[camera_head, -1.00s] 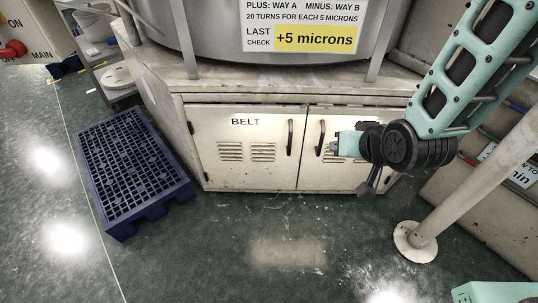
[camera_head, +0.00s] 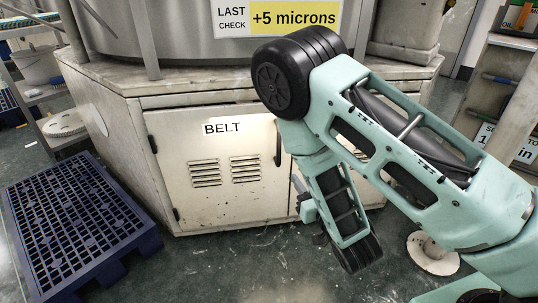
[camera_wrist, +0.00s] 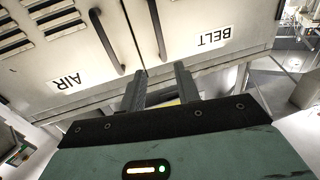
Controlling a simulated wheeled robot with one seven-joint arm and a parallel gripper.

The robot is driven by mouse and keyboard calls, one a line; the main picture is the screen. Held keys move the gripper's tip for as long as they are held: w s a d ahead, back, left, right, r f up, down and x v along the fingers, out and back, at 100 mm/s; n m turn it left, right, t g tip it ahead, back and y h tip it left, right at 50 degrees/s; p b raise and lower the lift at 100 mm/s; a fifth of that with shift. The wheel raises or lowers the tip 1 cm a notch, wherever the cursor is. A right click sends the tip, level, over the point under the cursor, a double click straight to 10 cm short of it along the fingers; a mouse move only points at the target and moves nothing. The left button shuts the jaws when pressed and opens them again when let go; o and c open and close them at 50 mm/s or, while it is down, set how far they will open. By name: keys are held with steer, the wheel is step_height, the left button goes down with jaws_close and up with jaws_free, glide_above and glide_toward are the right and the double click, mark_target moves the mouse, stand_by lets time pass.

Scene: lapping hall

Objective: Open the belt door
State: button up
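The belt door (camera_head: 224,180) is the left cabinet door, closed, cream and scuffed, with a "BELT" label and louvre slots. Its dark upright bar handle (camera_head: 278,143) is on its right edge. In the wrist view the picture is turned over: the belt door (camera_wrist: 222,22) is on the right, and its handle (camera_wrist: 158,28) lies ahead of the fingers. My gripper (camera_wrist: 161,70) is open, with its two fingers apart and nothing between them. It is clear of the handle. In the head view my arm hides most of the gripper.
The closed "AIR" door (camera_wrist: 50,58) with its own handle (camera_wrist: 107,42) is beside the belt door. A blue pallet (camera_head: 75,225) lies on the floor at left. A post with a round foot (camera_head: 432,252) stands at right. Floor before the belt door is clear.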

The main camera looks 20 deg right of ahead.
mark_target(280, 145)
steer(key=w+b, duration=0.3)
steer(key=w, duration=0.2)
steer(key=w+a+b, duration=0.1)
steer(key=w+b, duration=0.3)
steer(key=w, duration=0.2)
steer(key=w+a+b, duration=0.1)
steer(key=w+b, duration=0.2)
steer(key=w, duration=0.3)
steer(key=shift+w, duration=0.1)
jaws_close()
